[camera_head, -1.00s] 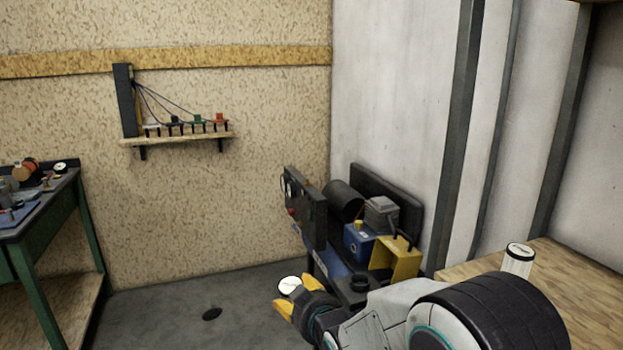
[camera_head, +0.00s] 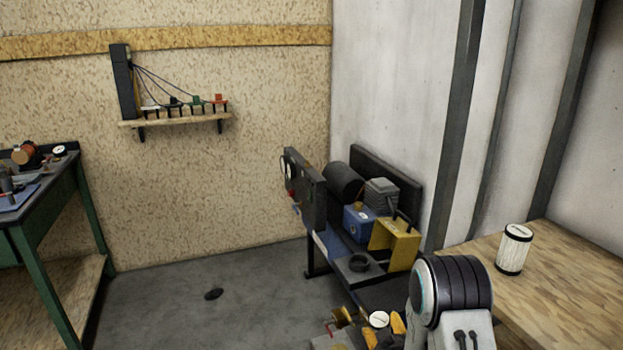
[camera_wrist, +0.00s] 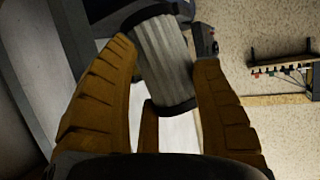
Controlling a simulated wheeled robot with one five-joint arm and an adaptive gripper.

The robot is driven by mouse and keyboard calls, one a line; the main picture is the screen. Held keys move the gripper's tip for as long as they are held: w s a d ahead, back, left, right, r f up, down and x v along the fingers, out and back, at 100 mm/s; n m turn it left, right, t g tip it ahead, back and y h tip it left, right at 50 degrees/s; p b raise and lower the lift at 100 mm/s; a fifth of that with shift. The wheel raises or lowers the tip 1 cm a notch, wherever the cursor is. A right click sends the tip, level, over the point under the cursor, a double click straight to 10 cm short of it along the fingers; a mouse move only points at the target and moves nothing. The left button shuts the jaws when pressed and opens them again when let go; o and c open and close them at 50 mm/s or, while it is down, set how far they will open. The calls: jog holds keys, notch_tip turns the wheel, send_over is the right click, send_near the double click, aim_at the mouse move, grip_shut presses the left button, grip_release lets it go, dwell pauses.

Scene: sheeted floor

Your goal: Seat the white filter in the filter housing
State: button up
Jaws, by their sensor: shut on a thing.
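A white pleated filter (camera_wrist: 165,65) with dark end caps is held between the orange fingers of my gripper (camera_wrist: 160,75) in the wrist view. In the head view, its pale round top (camera_head: 379,318) shows between the fingers of my gripper (camera_head: 384,328) at the bottom. A dark ring-shaped cup (camera_head: 358,263), which looks like the filter housing, sits on a grey plate of the machine stand. The held filter is apart from it, nearer the camera. A second white filter (camera_head: 514,250) stands upright on the wooden table. The held filter's lower part is hidden in the head view.
A yellow bracket (camera_head: 396,245) and a blue box (camera_head: 359,221) stand close behind the cup. A dark upright panel (camera_head: 305,190) rises to its left. The wooden table (camera_head: 560,285) is at right; open floor (camera_head: 230,310) lies left.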

jog(key=r+p, duration=1.2)
jog(key=r, duration=0.1)
jog(key=shift+a+r+p, duration=0.2)
jog(key=shift+r+p, duration=0.1)
jog(key=shift+p, duration=0.05)
jog(key=shift+s+d+f, duration=0.1)
jog(key=shift+s+f, duration=0.15)
jog(key=shift+f, duration=0.65)
jog(key=shift+s+d+f, duration=0.1)
jog(key=shift+s+f, duration=0.2)
jog(key=shift+f, duration=0.65)
jog(key=shift+s+f, duration=0.25)
jog(key=shift+f, duration=0.65)
